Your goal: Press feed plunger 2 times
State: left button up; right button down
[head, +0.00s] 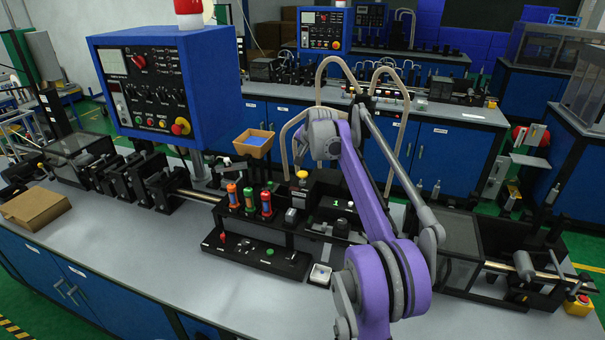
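A bench unit in the middle has a low black control panel (258,258) with a red knob (222,237) and small buttons. A yellow-topped knob (302,174) stands on the black fixture behind it. I cannot tell which of these, if any, is the feed plunger. My purple and grey arm rises from the bottom right of centre and bends at a grey joint near the yellow-topped knob. It covers part of the fixture. No gripper fingers can be made out on it. My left gripper is not in the picture.
Orange, green and red cylinders (249,199) stand in a row behind the panel. A small white tray (320,274) lies at its right. A cardboard box (36,208) sits at the left end. A blue control cabinet (168,86) overhangs the bench. The front bench strip is mostly clear.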

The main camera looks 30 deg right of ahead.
dwell(0.5)
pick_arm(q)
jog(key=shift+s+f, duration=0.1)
pick_arm(e)
notch_tip(320, 180, up, 4)
jog(key=shift+f, duration=0.1)
dwell(0.3)
jog(key=b, duration=0.4)
send_over(303, 175)
notch_tip(303, 175, down, 7)
jog(key=shift+r, duration=0.15)
jog(key=shift+s+f, duration=0.1)
jog(key=shift+f, duration=0.65)
jog(key=shift+w+f, duration=0.2)
jog(key=shift+f, duration=0.1)
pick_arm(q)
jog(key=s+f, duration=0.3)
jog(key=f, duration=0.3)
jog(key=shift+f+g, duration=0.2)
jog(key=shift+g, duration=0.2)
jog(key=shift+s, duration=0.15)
